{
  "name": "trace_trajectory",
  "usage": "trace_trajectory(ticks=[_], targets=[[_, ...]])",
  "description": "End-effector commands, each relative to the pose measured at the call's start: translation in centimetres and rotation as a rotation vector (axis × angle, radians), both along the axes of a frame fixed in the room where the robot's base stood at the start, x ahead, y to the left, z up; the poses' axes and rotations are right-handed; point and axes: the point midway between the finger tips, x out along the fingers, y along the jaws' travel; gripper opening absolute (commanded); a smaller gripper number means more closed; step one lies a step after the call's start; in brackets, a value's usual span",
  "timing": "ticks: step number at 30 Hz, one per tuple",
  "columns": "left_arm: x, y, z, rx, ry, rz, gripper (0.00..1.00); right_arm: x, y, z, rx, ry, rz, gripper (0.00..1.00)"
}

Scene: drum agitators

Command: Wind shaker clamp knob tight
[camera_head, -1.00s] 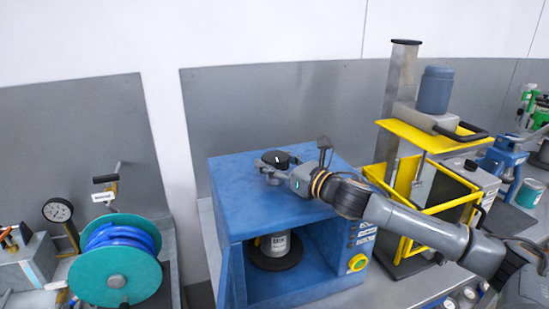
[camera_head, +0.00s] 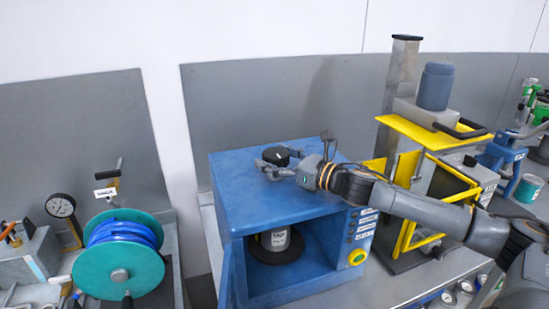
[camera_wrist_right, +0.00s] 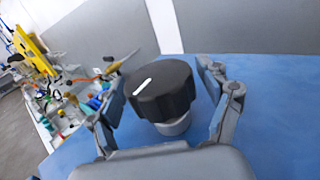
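The clamp knob (camera_head: 281,153), black with a white line, sits on top of the blue shaker cabinet (camera_head: 240,190). In the right wrist view the knob (camera_wrist_right: 160,92) stands upright on a short grey stem (camera_wrist_right: 173,126). My right gripper (camera_head: 274,164) is at the knob, coming from the right. Its fingers (camera_wrist_right: 165,72) are spread on both sides of the knob, with a clear gap on the right side; contact on the left cannot be told. A labelled can (camera_head: 277,240) stands inside the cabinet on a dark round plate. My left gripper is not in view.
A yellow button (camera_head: 357,257) is on the cabinet's front. A yellow-framed machine (camera_head: 428,133) stands close on the right, behind my right arm. A teal hose reel (camera_head: 118,268) and a gauge (camera_head: 60,206) stand on the left. The cabinet top around the knob is clear.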

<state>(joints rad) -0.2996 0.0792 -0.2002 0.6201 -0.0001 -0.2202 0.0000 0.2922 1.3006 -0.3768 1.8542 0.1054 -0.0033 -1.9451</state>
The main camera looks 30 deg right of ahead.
Motion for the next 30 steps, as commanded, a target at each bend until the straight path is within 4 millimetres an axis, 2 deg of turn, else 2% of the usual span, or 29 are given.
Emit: trace_trajectory(ticks=[14, 30], targets=[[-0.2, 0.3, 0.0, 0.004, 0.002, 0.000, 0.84, -0.3, -0.1, -0.2, 0.001, 0.004, -0.001, 0.84], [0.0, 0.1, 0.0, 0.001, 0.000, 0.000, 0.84, -3.4, -1.3, -0.4, 0.001, 0.006, -0.001, 0.84]])
